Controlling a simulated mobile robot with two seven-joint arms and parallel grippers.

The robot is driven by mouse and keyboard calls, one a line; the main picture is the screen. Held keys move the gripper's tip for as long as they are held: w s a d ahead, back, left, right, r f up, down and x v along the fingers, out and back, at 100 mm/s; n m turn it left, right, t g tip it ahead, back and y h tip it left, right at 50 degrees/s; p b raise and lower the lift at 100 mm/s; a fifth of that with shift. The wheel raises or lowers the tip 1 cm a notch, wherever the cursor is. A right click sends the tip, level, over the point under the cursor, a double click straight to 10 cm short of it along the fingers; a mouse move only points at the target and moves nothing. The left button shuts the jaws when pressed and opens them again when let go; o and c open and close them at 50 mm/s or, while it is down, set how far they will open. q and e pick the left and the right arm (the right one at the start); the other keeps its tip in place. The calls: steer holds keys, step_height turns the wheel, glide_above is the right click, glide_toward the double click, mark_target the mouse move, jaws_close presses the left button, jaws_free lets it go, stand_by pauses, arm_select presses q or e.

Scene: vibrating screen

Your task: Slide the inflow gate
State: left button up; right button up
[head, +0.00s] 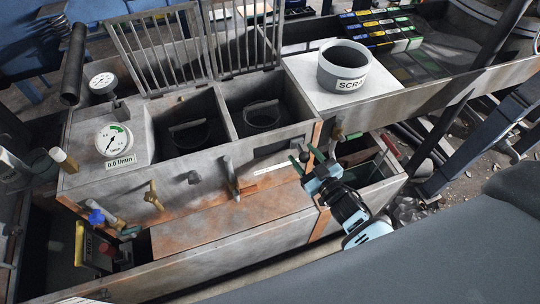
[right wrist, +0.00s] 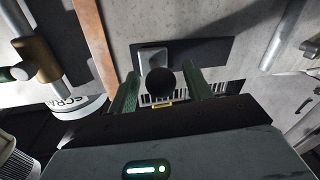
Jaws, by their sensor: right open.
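My right gripper (head: 305,158) is open at the front right of the grey machine (head: 240,200), by an upright rust-coloured strip. In the right wrist view its two green fingers (right wrist: 158,76) stand on either side of a round black knob (right wrist: 160,81), with gaps visible. Behind the knob are a small grey plate (right wrist: 151,56) and a dark rectangular panel (right wrist: 210,51), which look like the sliding gate. I cannot tell whether the knob is fully between the fingertips. In the head view the gripper hides this spot. My left gripper is not in view.
The round gauge (head: 114,140) reads 0.0 l/min. A grey SCRAP-type bin (head: 343,66) stands on a pale plate behind the gripper.

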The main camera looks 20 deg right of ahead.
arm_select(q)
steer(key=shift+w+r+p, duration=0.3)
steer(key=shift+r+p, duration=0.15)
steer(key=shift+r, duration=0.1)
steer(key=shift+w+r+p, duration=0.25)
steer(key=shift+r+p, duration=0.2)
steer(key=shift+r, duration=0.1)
arm_select(e)
steer(key=v, duration=0.6)
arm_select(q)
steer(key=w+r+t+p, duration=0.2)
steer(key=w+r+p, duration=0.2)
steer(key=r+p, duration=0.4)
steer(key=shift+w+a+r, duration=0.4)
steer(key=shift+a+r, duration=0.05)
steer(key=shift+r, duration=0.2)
arm_select(e)
steer(key=s+a+m+g, duration=0.1)
steer(key=s+a+g, duration=0.1)
steer(key=s, duration=0.8)
steer(key=s+a+r+m+g+h, duration=0.1)
steer(key=s+g, duration=0.3)
steer(key=s, duration=0.6)
steer(key=s+a+g+h, duration=0.1)
steer(key=s+a+g, duration=0.1)
steer(key=s, duration=0.8)
steer(key=shift+a+r+m+g, duration=0.4)
steer(key=shift+a, duration=0.05)
steer(key=shift+s, duration=0.1)
